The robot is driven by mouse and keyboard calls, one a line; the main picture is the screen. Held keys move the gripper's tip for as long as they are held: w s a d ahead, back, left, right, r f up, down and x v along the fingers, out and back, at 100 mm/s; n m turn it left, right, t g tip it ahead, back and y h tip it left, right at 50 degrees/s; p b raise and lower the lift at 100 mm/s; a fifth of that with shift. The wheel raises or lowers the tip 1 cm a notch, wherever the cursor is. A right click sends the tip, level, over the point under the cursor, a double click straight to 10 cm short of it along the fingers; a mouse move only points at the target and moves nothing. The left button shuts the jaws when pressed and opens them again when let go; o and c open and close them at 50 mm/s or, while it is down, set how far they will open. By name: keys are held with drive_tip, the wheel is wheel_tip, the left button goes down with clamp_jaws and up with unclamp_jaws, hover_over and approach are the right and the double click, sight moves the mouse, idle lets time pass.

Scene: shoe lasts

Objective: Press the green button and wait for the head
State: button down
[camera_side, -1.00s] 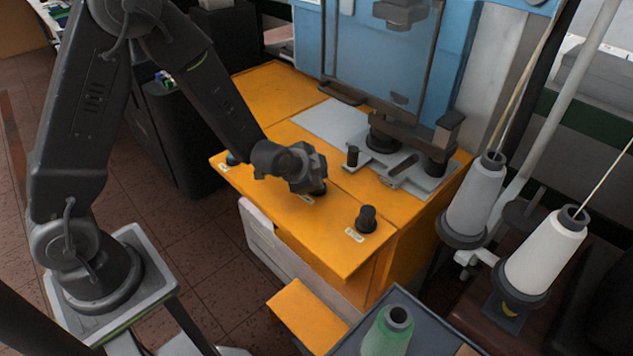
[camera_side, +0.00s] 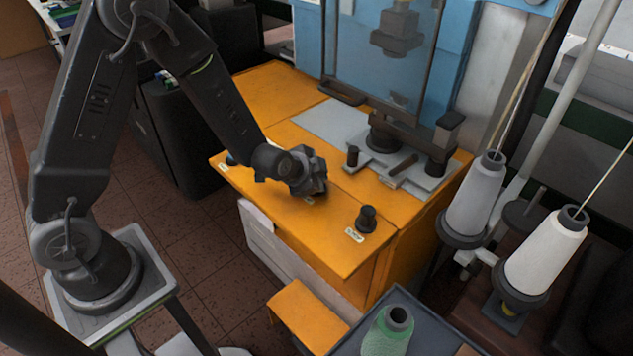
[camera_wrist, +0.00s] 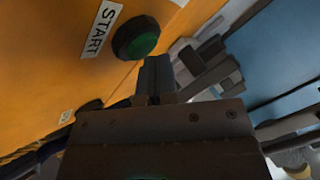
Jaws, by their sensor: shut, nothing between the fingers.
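The green button (camera_wrist: 137,38) in a black collar sits in the orange table top, with the START label (camera_wrist: 101,30) beside it in the wrist view. My gripper (camera_wrist: 157,66) is shut and empty, its fingertips close to the button's edge in that picture; the green face is uncovered. The dark machine head (camera_side: 397,34) hangs behind the clear guard, above the work fixture (camera_side: 405,172).
A small blue button (camera_side: 231,159) is at the front left. A dark post (camera_side: 352,156) and the fixture's clamp bar lie behind my gripper. Thread cones (camera_side: 545,255) stand at right.

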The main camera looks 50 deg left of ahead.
drive_tip(key=shift+r, duration=0.9)
drive_tip(key=shift+r, duration=0.1)
drive_tip(key=shift+r, duration=2.4)
drive_tip(key=shift+r, duration=0.1)
drive_tip(key=s+d+r+n+g+h, duration=0.15)
drive_tip(key=s+r+n, duration=0.25)
drive_tip(key=s+r, duration=0.75)
drive_tip(key=s+a+r+n+g, duration=0.1)
drive_tip(key=s+r+n, duration=0.1)
drive_tip(key=s, duration=0.4)
drive_tip(key=s+a+r+n+g, duration=0.1)
drive_tip(key=s+r, duration=0.1)
drive_tip(key=s, duration=0.5)
drive_tip(key=shift+s+a+n, duration=0.15)
drive_tip(key=shift+s+n, duration=0.1)
drive_tip(key=shift+n, duration=0.15)
drive_tip(key=shift+y, duration=0.25)
